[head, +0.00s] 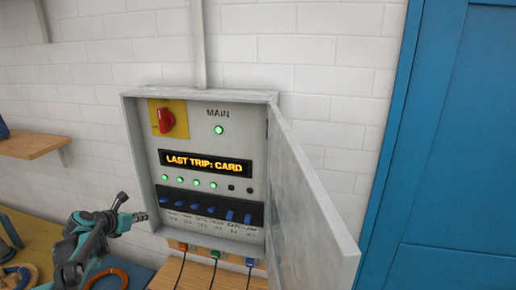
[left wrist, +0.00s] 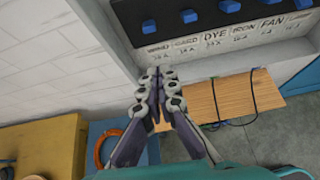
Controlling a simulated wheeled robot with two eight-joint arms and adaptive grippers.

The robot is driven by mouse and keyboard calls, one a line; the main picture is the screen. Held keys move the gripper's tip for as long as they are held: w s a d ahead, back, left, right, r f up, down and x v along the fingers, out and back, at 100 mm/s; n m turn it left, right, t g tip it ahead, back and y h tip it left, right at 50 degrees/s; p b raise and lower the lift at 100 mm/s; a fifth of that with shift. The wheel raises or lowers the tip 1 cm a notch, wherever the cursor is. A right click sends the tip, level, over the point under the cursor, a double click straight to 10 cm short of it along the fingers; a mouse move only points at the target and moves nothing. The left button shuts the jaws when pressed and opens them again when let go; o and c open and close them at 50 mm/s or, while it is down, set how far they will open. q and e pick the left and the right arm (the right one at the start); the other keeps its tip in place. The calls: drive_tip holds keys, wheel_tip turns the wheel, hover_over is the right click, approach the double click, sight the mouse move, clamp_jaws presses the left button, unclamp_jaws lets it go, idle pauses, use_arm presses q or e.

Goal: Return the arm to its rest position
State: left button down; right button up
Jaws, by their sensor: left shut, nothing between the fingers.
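My left gripper (head: 140,216) is at the lower left of the head view, near the lower left edge of the grey electrical cabinet (head: 130,125). In the left wrist view its fingers (left wrist: 159,82) are together and empty, just below the row of blue breaker switches (left wrist: 190,15). The fingertips look apart from the switches. The cabinet display (head: 206,164) reads "LAST TRIP: CARD". The MAIN lamp (head: 219,130) is green; several lamps below the display are green and two are dark. My right gripper is out of view.
The cabinet door (head: 310,205) stands open to the right. A red rotary switch (head: 166,120) sits on a yellow plate. Plugs with cables hang from a wooden board (left wrist: 205,103) below. An orange ring (left wrist: 100,148) lies at lower left. A blue door (head: 435,150) is at right.

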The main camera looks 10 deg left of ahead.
use_arm(q)
drive_tip(key=s+d+f+m+g+b, duration=0.1)
drive_tip(key=s+d+f+m+b, duration=0.15)
drive_tip(key=d+m, duration=0.4)
drive_tip(key=s+d+f+m+g+b, duration=0.1)
drive_tip(key=s+d+m, duration=0.3)
drive_tip(key=d, duration=0.5)
drive_tip(key=s+d+f+m+g+b, duration=0.1)
drive_tip(key=s+d+f+m+b, duration=0.1)
drive_tip(key=s+d+m, duration=0.35)
drive_tip(key=s+d+f+m+b, duration=0.2)
drive_tip(key=s+d+f+m, duration=0.4)
drive_tip(key=m, duration=0.3)
drive_tip(key=s+d+f+m+g+y+b, duration=0.1)
drive_tip(key=s+d+f+m+b, duration=0.2)
drive_tip(key=s+d+f+m, duration=0.3)
drive_tip(key=s+m, duration=0.3)
drive_tip(key=shift+s+d+f+m, duration=0.15)
drive_tip(key=shift+s+f+m, duration=0.05)
drive_tip(key=shift+f+m, duration=0.1)
